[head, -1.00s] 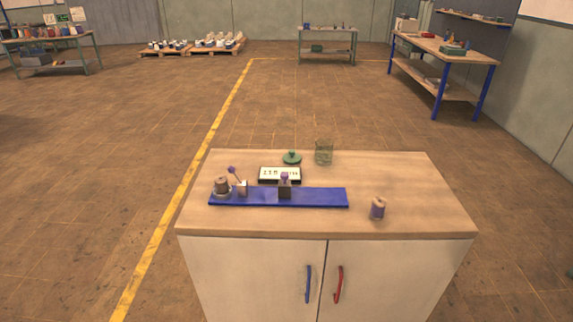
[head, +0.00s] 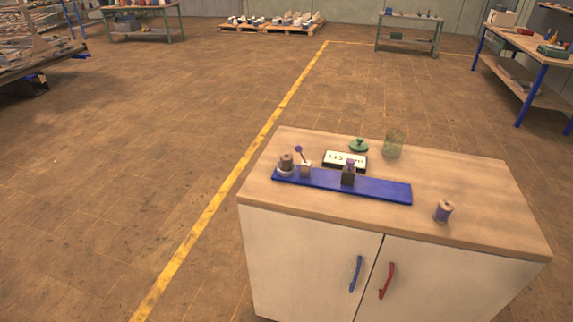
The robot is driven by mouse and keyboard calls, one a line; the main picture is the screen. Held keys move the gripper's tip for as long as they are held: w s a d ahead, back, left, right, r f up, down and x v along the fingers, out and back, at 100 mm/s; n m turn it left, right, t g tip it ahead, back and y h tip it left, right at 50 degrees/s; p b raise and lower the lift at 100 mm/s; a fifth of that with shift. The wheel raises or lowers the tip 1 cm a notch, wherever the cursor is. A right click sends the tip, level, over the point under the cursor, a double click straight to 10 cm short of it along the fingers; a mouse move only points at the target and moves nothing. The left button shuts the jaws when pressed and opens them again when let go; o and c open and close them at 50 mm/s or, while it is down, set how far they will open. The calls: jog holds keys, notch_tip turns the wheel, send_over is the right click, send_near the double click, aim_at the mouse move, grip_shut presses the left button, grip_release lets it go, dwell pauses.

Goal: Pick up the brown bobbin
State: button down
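A brown bobbin (head: 287,161) stands upright at the left end of a long blue base (head: 384,188) on the cabinet top. A pale round piece (head: 284,171) shows under the bobbin. Another bobbin, tan with a purple winding (head: 443,211), stands apart near the right front of the top. My gripper is not in this view.
The base carries a pale block with a purple-knobbed lever (head: 305,168) and a dark block with a purple top (head: 348,177). Behind are a display (head: 345,161), a green lid (head: 359,146) and a glass jar (head: 394,145). The right rear of the cabinet top (head: 470,174) is clear.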

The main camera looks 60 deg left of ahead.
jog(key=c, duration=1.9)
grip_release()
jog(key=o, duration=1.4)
